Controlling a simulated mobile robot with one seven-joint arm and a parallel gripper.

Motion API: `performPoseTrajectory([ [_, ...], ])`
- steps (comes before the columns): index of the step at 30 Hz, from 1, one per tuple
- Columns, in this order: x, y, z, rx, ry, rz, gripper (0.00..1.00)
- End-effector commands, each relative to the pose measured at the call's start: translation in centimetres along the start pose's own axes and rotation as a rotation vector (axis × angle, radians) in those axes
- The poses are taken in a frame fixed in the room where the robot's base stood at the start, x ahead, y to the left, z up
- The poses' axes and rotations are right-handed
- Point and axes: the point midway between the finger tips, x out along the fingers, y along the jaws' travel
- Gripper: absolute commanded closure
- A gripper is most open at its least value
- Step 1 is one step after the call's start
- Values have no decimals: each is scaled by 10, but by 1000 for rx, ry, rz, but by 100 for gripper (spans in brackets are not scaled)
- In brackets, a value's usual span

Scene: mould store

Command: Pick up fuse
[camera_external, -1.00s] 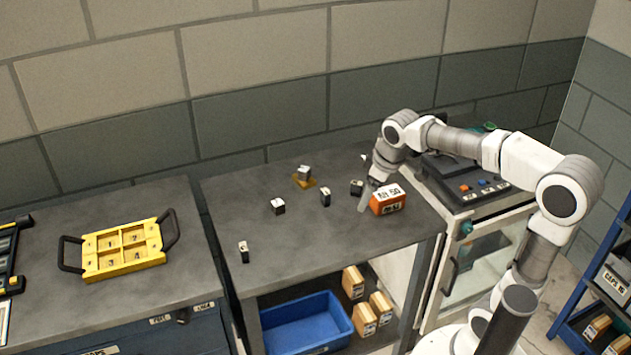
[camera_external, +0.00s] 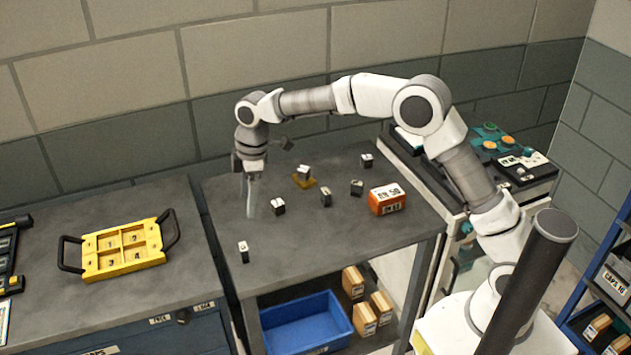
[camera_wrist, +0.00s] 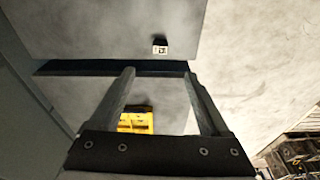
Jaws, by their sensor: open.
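Several small dark blocks with pale tops stand apart on the grey table; they look like fuses, but I cannot tell which one the task means. One block (camera_external: 244,251) is near the table's left edge, another (camera_external: 278,206) is in the middle left. Others are farther right (camera_external: 326,197), (camera_external: 356,187), (camera_external: 367,160). One (camera_external: 303,172) sits on a small yellow base. My gripper (camera_external: 250,211) is open and empty over the table's left part, fingers pointing down. In the wrist view, a single block (camera_wrist: 160,47) shows beyond the open fingertips (camera_wrist: 158,73).
An orange labelled box (camera_external: 387,208) stands at the table's right. A yellow tray with black handles (camera_external: 160,257) lies on the left bench, across a gap. A blue bin (camera_external: 340,325) and several tan boxes are on the shelf below. The table's front middle is clear.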

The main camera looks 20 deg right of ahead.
Motion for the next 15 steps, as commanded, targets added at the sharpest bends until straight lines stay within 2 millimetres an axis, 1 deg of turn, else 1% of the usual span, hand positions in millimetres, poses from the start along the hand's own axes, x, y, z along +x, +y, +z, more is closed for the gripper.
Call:
performPoseTrajectory([
  [5,32,-1,0,-2,-3,-4,20],
  [12,84,-1,0,0,-3,-3,20],
  [15,102,-1,0,0,-2,-3,20],
])
